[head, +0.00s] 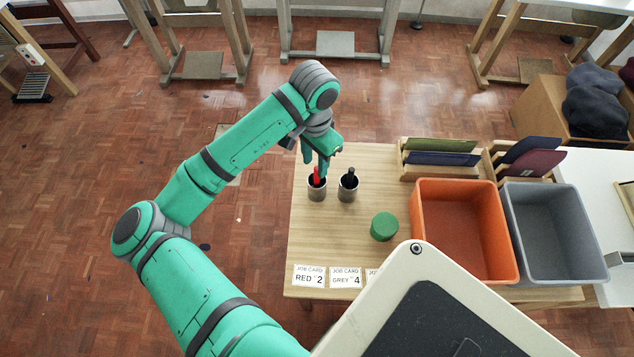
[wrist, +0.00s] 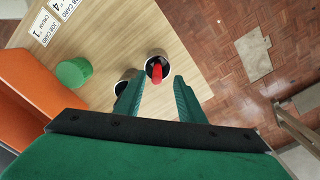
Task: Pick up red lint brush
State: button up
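The red lint brush (head: 316,177) stands in the left of two dark metal cups (head: 317,191), with only its red upper part showing above the rim. In the wrist view the red brush (wrist: 157,74) is seen from above, ahead of my fingertips and roughly midway between them. My gripper (head: 317,163) is above that cup, pointing down. In the wrist view my gripper (wrist: 159,82) has its two green fingers spread apart with nothing held. The lower part of the brush is hidden inside the cup.
A second cup (head: 348,191) with a dark handle stands close on the right. A green round object (head: 384,226), an orange bin (head: 466,274) and a grey bin (head: 560,277) are further right. Job cards (head: 309,276) lie along the table's front edge.

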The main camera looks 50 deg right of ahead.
aim_at(317, 181)
jog(key=f, duration=0.5)
jog(key=shift+s, duration=0.2)
grip_shut()
jog(key=shift+r, duration=0.1)
